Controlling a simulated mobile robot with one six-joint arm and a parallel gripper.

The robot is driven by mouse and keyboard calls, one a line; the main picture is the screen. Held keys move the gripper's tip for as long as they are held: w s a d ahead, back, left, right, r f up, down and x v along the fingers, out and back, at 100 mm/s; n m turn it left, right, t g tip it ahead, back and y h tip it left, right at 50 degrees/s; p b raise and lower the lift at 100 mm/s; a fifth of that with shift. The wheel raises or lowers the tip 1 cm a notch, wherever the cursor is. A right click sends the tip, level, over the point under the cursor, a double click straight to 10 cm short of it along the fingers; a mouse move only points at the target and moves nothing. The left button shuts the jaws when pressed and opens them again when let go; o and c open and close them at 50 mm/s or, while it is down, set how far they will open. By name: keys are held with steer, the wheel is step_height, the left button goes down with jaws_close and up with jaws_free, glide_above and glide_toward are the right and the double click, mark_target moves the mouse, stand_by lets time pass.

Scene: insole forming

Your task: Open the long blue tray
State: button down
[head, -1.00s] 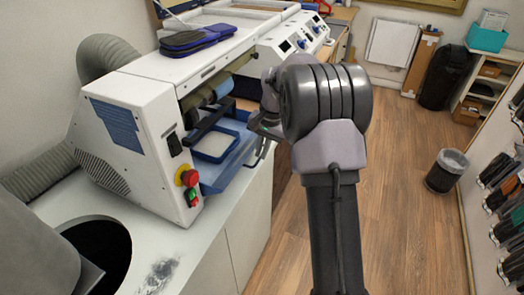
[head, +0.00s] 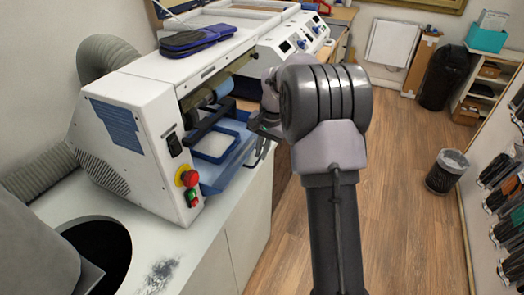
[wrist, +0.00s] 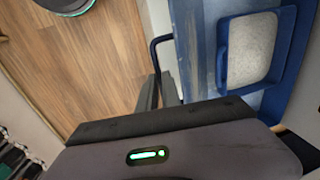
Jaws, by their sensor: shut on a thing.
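The long blue tray (head: 216,177) sticks out of the front opening of the white machine. A blue-framed pad with a pale centre (head: 214,146) lies on it. In the wrist view, the tray (wrist: 194,75) runs down the right side with the framed pad (wrist: 251,48) on it. A thin dark handle loop (wrist: 155,42) stands out from the tray's outer edge. My gripper (wrist: 160,90) is shut on this handle, with its fingers beside the tray edge. In the head view, my wrist hides part of the gripper (head: 262,132) and the handle.
The white machine (head: 130,120) stands on a white counter (head: 190,235), with red and green buttons on its near end. Dark blue insoles (head: 198,40) lie on top. The wooden floor (head: 400,200) to the right is open, with a waste bin (head: 446,172) farther off.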

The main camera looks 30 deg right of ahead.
stand_by(0.4)
steer(key=s+d, duration=0.8)
steer(key=s, duration=0.2)
steer(key=shift+s+p, duration=0.2)
steer(key=shift+p, duration=0.25)
steer(key=shift+d, duration=0.1)
steer(key=c, duration=1.8)
jaws_free()
steer(key=r+p, duration=0.2)
steer(key=r, duration=0.3)
steer(key=s+d+r+p, duration=0.1)
steer(key=r+p, duration=0.1)
steer(key=r, duration=0.4)
steer(key=s+d+r+p, duration=0.1)
steer(key=r+p, duration=0.2)
steer(key=r, duration=0.3)
steer(key=shift+s+r, duration=0.1)
steer(key=shift+s, duration=0.15)
